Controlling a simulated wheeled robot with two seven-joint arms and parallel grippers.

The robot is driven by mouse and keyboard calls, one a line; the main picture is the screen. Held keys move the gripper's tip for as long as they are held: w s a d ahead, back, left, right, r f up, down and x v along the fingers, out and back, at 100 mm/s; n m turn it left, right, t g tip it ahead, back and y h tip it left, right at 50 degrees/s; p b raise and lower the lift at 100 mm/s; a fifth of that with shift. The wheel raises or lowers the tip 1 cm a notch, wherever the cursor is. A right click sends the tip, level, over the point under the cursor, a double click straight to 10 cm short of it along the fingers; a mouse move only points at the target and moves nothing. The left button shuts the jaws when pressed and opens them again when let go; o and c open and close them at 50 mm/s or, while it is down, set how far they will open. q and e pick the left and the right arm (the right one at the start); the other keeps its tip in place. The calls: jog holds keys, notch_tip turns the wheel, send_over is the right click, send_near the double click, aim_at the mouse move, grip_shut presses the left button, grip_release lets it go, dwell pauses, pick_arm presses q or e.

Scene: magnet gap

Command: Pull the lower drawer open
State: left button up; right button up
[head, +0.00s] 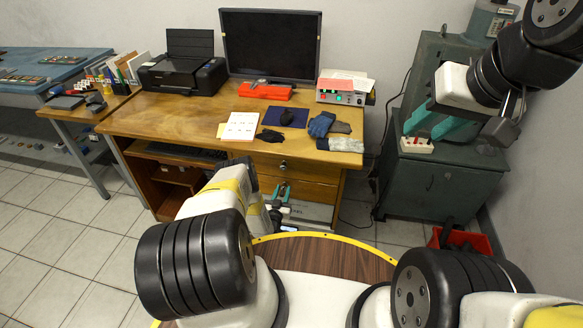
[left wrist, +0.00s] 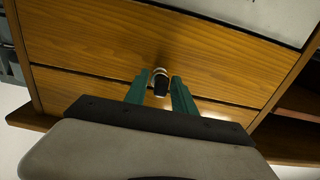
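The wooden desk has two stacked drawers at its right. The upper drawer (head: 305,168) has a round knob (head: 283,166). The lower drawer (head: 312,191) looks shut, and my left gripper hides part of its front. My left gripper (head: 281,190) is at that front with its teal fingers apart. In the left wrist view, a metal and black knob (left wrist: 160,82) sits between the fingertips of the left gripper (left wrist: 161,80), with a small gap at the right finger. My right gripper (head: 436,125) is open and empty near the green cabinet, far from the drawers.
A pale box with lettering (head: 308,212) stands below the drawers. The desktop (head: 190,110) holds a monitor, printer, gloves and papers. A green cabinet (head: 440,185) stands to the right, with a red bin (head: 462,240) in front. Tiled floor (head: 75,235) is free at left.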

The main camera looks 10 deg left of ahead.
pick_arm(q)
grip_shut()
jog(key=shift+s, duration=0.1)
jog(key=s, duration=0.9)
dwell(0.4)
jog(key=shift+a, duration=0.1)
jog(key=s, duration=0.9)
jog(key=shift+a, duration=0.15)
dwell(0.5)
